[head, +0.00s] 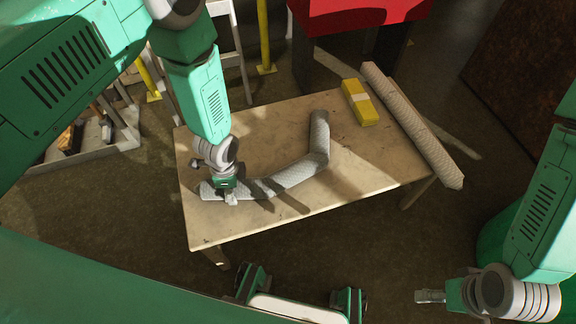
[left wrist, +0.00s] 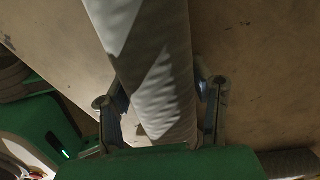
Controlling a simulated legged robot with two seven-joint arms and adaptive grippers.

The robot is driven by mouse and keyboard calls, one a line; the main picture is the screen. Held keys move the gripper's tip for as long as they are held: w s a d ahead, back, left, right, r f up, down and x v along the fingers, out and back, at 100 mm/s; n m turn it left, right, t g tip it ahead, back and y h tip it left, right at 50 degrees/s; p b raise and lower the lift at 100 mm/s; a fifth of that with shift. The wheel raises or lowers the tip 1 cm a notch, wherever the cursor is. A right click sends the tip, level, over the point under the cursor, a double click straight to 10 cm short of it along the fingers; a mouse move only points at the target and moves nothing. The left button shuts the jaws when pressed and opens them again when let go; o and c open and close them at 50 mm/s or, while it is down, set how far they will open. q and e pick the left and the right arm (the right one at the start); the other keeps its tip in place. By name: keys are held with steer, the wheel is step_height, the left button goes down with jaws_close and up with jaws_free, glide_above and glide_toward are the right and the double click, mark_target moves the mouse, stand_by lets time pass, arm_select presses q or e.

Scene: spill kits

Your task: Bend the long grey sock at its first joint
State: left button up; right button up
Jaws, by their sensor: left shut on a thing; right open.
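The long grey sock (head: 287,178) lies on the table (head: 270,125). It runs from the near left of the table to the right, then turns sharply toward the far edge, where its other end (head: 320,124) lies. My left gripper (head: 230,193) is shut on the sock near its left end. In the left wrist view the sock (left wrist: 158,75) passes between the two fingers (left wrist: 163,108), one on each side. My right gripper (head: 430,296) is open and empty, off the table at the lower right.
A red-topped object (head: 360,14) stands behind. The table's front right is clear.

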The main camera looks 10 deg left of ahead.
arm_select(q)
steer(key=shift+w+a+m, duration=0.15)
steer(key=shift+w+m, duration=0.45)
steer(key=shift+m, duration=0.1)
steer(key=shift+w+m, duration=0.6)
steer(key=shift+m, duration=0.1)
steer(key=shift+w+m, duration=0.6)
steer(key=shift+m, duration=0.2)
steer(key=shift+w+m+b, duration=0.4)
steer(key=shift+w+m, duration=0.2)
steer(key=shift+m, duration=0.2)
